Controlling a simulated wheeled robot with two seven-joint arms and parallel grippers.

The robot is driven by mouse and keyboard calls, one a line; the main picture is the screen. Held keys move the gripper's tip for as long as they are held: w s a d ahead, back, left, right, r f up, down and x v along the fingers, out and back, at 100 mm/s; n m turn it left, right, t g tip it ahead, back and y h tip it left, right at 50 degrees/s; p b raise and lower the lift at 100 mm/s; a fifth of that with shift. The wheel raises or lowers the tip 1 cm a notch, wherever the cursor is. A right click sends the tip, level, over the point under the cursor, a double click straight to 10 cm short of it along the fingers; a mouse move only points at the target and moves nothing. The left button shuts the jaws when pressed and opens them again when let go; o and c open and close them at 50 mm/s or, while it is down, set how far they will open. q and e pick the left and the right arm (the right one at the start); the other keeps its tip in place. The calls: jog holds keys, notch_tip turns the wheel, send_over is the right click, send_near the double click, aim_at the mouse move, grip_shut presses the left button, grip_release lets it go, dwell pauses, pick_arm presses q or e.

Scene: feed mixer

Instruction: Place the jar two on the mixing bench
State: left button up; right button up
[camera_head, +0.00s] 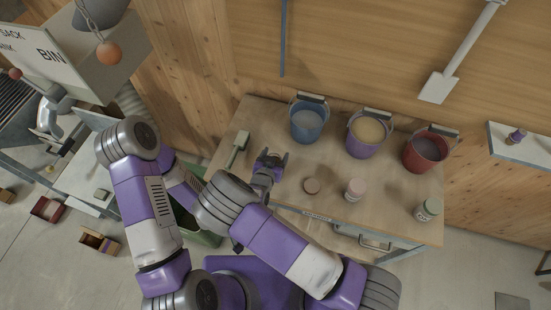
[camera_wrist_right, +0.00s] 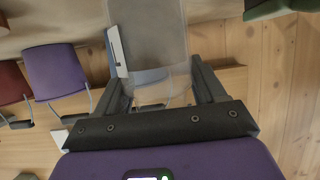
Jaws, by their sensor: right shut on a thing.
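My right gripper (camera_head: 270,163) is above the left part of the mixing bench (camera_head: 290,208). In the right wrist view, its fingers (camera_wrist_right: 155,88) are shut on a see-through grey jar (camera_wrist_right: 160,35) with a white label strip on one side. In the head view the held jar is hard to make out. A pink-lidded jar (camera_head: 355,189) and a green-lidded, labelled jar (camera_head: 428,210) stand on the bench's right side. I cannot read which jar is jar two. My left arm is folded at the left; its gripper is hidden.
Blue (camera_head: 307,122), purple (camera_head: 365,136) and red (camera_head: 425,150) buckets line the bench's back. A wall shelf (camera_head: 506,148) holds a purple-lidded jar (camera_head: 517,135). Bare bench shows between these.

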jog(key=shift+w+f, duration=0.1)
jog(key=shift+f, duration=0.85)
jog(key=o, duration=1.3)
jog(key=shift+f, duration=0.1)
